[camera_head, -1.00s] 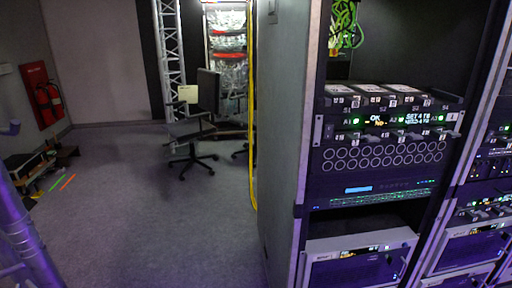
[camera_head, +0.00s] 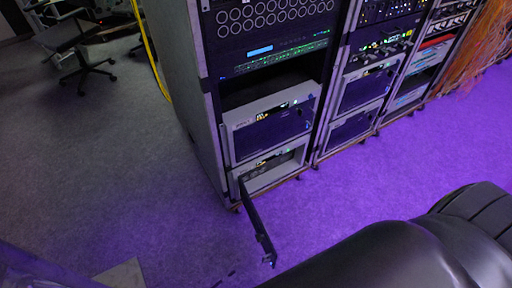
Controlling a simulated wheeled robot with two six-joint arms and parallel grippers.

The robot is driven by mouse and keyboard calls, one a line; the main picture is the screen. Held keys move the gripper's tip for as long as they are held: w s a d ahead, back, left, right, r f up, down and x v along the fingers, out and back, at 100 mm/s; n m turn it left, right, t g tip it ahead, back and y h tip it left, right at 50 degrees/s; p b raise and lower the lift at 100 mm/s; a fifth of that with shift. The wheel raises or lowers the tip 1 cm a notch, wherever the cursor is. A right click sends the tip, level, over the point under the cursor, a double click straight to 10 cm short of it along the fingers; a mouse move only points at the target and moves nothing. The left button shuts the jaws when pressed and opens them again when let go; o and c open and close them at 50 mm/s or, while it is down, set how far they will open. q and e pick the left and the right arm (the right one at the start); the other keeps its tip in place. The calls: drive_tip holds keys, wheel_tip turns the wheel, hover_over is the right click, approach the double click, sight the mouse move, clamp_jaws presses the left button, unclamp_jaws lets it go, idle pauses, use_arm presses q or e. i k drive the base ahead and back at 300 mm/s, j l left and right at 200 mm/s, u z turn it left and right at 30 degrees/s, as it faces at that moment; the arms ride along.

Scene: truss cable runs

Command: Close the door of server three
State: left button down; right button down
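An open dark door (camera_head: 258,224) stands out from the lowest server (camera_head: 270,168) in the nearest rack. It is hinged at that server's left side and points towards me, just above the floor. The server's lit front shows behind it. Above it is another server (camera_head: 270,127) with a light frame and a dark front that looks shut. I cannot read a number on either server. Neither of my grippers is in view. A large black part of my own arm fills the lower right corner.
The rack's grey side wall (camera_head: 183,80) is left of the servers. More racks (camera_head: 366,90) run right, with orange cables (camera_head: 483,40) at the far right. An office chair (camera_head: 78,55) and yellow cable (camera_head: 150,45) are at upper left. Floor before the racks is mostly clear.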

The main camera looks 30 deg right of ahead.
sight(270, 250)
drive_tip(key=j+z, duration=0.1)
drive_tip(key=z, duration=0.3)
drive_tip(key=k+z, duration=0.1)
drive_tip(key=z, duration=0.35)
drive_tip(key=k+j, duration=0.05)
